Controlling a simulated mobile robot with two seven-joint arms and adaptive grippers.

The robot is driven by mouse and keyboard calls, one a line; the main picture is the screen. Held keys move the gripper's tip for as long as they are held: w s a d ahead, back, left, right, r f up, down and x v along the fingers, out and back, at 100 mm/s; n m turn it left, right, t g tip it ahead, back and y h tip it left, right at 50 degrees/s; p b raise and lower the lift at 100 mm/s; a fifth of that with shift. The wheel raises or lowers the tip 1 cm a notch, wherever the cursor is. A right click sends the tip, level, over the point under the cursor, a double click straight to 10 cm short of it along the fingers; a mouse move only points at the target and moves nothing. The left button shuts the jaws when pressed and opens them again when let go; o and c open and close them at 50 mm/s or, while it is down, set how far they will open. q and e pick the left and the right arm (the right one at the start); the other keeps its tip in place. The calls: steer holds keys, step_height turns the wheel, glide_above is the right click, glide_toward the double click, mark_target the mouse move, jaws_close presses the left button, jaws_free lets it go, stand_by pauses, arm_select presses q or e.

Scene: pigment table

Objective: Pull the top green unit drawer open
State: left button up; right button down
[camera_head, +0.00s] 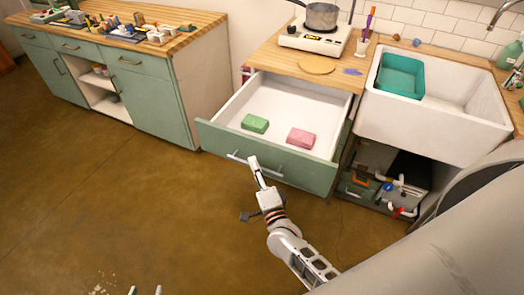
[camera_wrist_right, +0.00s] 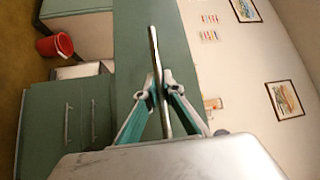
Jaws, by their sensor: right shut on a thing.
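The top green unit drawer (camera_head: 303,165) is pulled well out from under the wooden counter, and its white inside shows. A green block (camera_head: 255,124) and a pink block (camera_head: 300,138) lie in it. My right gripper (camera_head: 253,164) is at the drawer's metal handle (camera_head: 236,157). In the right wrist view the fingers (camera_wrist_right: 160,88) are shut on the handle bar (camera_wrist_right: 154,48), in front of the green drawer front (camera_wrist_right: 133,48). My left gripper (camera_head: 145,291) shows only as two pale fingertips, apart, at the bottom edge, with nothing visible between them.
A hot plate (camera_head: 314,38) with a pot (camera_head: 321,15) stands on the counter above the drawer. A white sink (camera_head: 437,127) with a teal tub (camera_head: 400,75) is to the right. A second green unit (camera_head: 150,100) stands at the left. The brown floor before the drawer is open.

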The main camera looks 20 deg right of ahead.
steer(key=shift+s+a+p, duration=0.35)
steer(key=shift+s+a, duration=1)
steer(key=shift+a, duration=0.2)
steer(key=c, duration=2.2)
jaws_free()
steer(key=shift+o, duration=0.2)
steer(key=shift+s, duration=0.1)
steer(key=s+f, duration=0.1)
steer(key=s, duration=1)
steer(key=shift+s+a+f, duration=0.35)
steer(key=shift+a, duration=0.1)
